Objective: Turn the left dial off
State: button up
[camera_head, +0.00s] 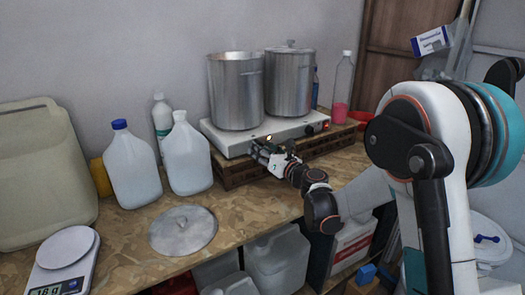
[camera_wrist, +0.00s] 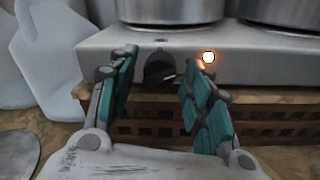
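The left dial (camera_wrist: 160,68) is a dark round knob on the front of a white two-burner hot plate (camera_head: 229,139). In the wrist view an orange-white light (camera_wrist: 208,57) glows just right of it. My gripper (camera_wrist: 158,78) is open, its teal-padded fingers on either side of the dial. I cannot tell whether they touch it. In the head view my gripper (camera_head: 268,152) is at the hot plate's front left and hides the left dial. The right dial (camera_head: 309,130) shows on the front, beside a red light (camera_head: 326,124).
Two steel pots (camera_head: 236,92) (camera_head: 288,80) stand on the hot plate, which rests on a brown slatted crate (camera_head: 232,174). White jugs (camera_head: 187,155) stand to the left. A metal lid (camera_head: 183,229) and a scale (camera_head: 64,262) lie in front on the wooden bench.

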jog(key=c, duration=0.7)
jog(key=shift+n, duration=0.4)
jog(key=n, duration=1.2)
jog(key=shift+n+h+b, duration=0.3)
jog(key=shift+n+h, duration=0.1)
